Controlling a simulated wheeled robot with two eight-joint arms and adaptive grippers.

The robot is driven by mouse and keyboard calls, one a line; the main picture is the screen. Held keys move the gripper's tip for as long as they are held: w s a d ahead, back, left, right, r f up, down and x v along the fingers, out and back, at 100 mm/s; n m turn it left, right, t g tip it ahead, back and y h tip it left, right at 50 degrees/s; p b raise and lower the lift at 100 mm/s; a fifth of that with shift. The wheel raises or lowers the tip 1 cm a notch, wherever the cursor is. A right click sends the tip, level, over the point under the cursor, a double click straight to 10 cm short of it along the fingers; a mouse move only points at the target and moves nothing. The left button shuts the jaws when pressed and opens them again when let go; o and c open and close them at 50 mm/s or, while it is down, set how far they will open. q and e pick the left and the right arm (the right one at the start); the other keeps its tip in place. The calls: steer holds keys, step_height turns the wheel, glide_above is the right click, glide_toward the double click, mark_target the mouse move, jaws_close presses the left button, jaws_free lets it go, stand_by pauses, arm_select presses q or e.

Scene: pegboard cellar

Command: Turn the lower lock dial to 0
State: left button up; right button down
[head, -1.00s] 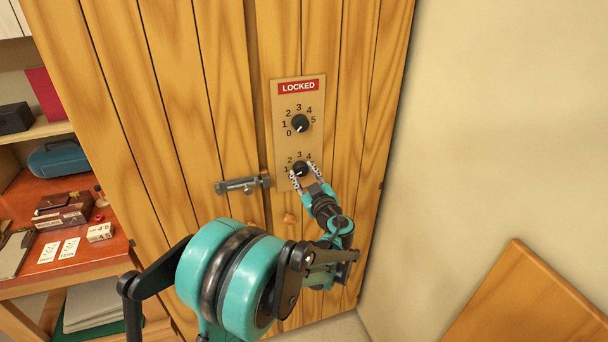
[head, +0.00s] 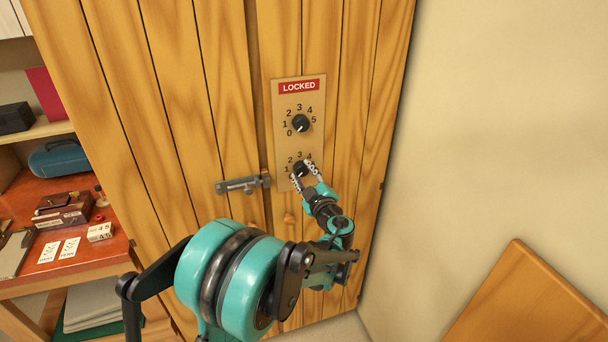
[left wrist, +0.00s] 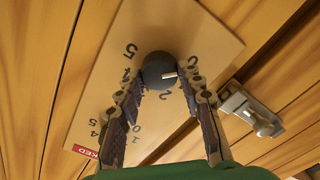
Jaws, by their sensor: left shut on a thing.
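The lower lock dial (head: 300,168) is a round black knob on the tan lock plate (head: 284,145), with numbers around it. My left gripper (head: 304,172) is shut on this dial, one finger on each side. In the left wrist view the dial (left wrist: 158,68) sits between the fingertips (left wrist: 161,80). Its white mark points right in that picture, towards one finger. The fingers cover some numbers, so I cannot tell which number it points at. A red sign (head: 298,87) above reads LOCKED. My right gripper is out of view.
The plate is on a wooden plank door (head: 180,90). A metal bolt latch (head: 243,184) sits just left of the lower dial. A red-topped bench (head: 112,247) with boxes and cards stands at left. A wooden panel (head: 530,305) is at lower right.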

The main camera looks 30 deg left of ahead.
arm_select(q)
steer(key=o, duration=1.2)
steer(key=shift+c, duration=0.2)
steer(key=shift+d, duration=0.1)
steer(key=v, duration=1.1)
steer(key=shift+s+d, duration=0.25)
steer(key=shift+s, duration=0.1)
